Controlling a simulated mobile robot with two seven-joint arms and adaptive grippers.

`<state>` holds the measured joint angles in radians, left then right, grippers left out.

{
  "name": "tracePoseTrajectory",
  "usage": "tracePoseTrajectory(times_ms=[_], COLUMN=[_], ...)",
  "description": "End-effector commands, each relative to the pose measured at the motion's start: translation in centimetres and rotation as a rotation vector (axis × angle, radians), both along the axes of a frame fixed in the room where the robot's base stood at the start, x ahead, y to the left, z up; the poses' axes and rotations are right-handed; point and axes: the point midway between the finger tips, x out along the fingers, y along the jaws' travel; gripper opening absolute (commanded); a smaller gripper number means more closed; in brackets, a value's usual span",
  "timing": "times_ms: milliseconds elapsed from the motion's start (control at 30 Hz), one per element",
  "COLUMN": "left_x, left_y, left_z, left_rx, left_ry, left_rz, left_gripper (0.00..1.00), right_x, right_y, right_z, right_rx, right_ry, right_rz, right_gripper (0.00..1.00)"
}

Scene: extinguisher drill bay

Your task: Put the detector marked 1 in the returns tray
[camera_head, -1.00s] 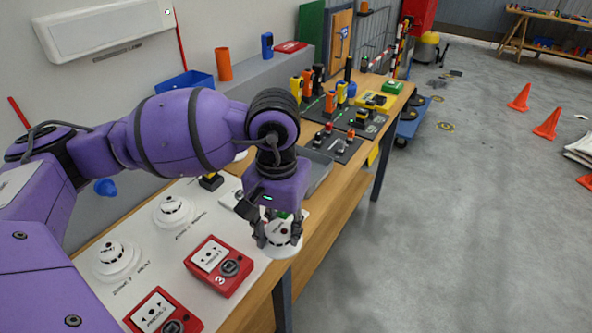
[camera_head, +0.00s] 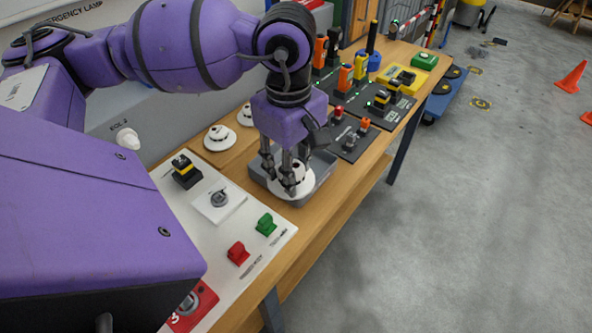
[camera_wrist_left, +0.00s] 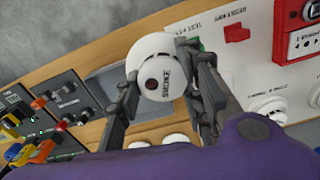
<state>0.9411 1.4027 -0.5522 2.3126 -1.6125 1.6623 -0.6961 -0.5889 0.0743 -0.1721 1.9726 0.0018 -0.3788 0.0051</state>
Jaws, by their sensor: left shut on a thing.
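My left gripper (camera_head: 284,178) is shut on a white round detector (camera_head: 298,184). In the left wrist view the detector (camera_wrist_left: 153,66) shows a dark round centre and the word SMOKE; I cannot read a number on it. The gripper holds it at the grey tray (camera_head: 322,170), within its outline near the front side. I cannot tell whether it touches the tray floor. The tray also shows behind the detector in the left wrist view (camera_wrist_left: 103,88). My right gripper is not in view.
Two white detectors (camera_head: 219,136) stand on the wooden bench behind the tray. A white panel with a red switch (camera_head: 238,253) and a green switch (camera_head: 266,224) lies nearer. Dark boards with small devices (camera_head: 348,140) lie beyond the tray. Open floor is at right.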

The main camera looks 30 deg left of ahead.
Motion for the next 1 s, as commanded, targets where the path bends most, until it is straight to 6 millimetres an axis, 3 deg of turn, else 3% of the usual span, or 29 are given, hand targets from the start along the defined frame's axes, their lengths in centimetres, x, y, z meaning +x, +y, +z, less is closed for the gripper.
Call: tracePoseTrajectory(times_ms=[200,367,733,1000], left_x=[-0.6,0.1,7.9,10.9], left_y=[1.4,2.0,5.7,7.3], left_z=[0.5,0.4,-3.4,-7.9], left_rx=[0.006,0.003,0.002,0.004], left_ry=[-0.005,-0.007,-0.009,-0.008], left_rz=[0.328,0.401,0.403,0.399], left_gripper=[0.03,0.03,0.03,0.03], right_x=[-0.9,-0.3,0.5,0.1], right_y=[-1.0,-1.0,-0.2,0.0], right_z=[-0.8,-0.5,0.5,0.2], right_rx=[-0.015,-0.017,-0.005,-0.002], right_ry=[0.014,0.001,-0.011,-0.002], right_rz=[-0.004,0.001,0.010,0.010], right_gripper=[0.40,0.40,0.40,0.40])
